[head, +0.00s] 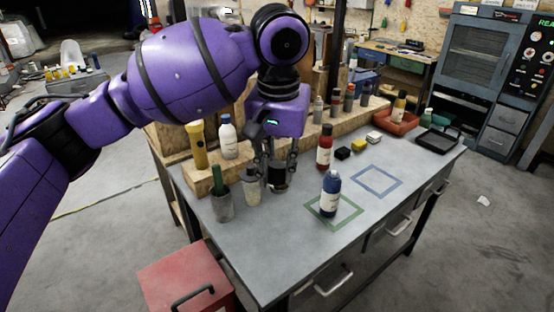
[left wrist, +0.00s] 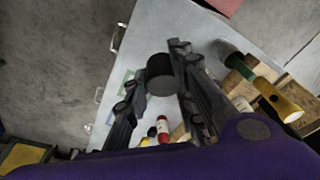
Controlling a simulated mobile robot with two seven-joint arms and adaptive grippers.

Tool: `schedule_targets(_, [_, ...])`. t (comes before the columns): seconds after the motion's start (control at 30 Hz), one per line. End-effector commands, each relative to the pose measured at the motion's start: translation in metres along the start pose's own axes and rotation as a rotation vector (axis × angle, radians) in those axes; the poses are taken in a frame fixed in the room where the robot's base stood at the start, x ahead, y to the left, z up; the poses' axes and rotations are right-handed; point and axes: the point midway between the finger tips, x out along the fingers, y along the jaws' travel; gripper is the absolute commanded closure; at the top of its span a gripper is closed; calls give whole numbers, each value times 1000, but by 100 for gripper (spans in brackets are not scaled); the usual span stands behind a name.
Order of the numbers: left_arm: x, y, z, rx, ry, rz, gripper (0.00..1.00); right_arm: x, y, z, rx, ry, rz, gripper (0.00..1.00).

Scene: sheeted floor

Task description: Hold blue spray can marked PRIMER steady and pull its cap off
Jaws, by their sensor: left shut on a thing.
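A blue spray can (head: 330,196) with a white label stands upright inside a green square outline on the grey workbench; its lettering is too small to read. My left gripper (head: 277,166) points down to the left of this can, apart from it. In the left wrist view the dark round top (left wrist: 160,74) of this held can shows between the fingers. I cannot tell whether its base touches the bench. My right gripper is in neither view.
The bench (head: 300,242) has a blue square outline (head: 376,181), bare inside. A red bottle (head: 325,148) stands behind the blue can. A white bottle (head: 251,187) and a grey cup (head: 222,206) are left of my gripper. A black tray (head: 437,139) lies far right.

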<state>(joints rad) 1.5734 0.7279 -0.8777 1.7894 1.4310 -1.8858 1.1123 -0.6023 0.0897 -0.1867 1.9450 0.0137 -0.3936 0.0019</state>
Motion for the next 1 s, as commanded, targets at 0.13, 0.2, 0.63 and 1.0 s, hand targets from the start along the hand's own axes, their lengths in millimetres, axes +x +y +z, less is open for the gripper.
schedule_targets(0.13, [18,-7,10,227,5,31,100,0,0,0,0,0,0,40])
schedule_targets(0.2, [26,-9,14,335,9,46,100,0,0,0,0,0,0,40])
schedule_targets(0.63, [70,-22,37,971,30,131,100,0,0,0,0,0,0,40])
schedule_targets(1.0, [89,-28,47,1260,40,168,100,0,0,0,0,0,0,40])
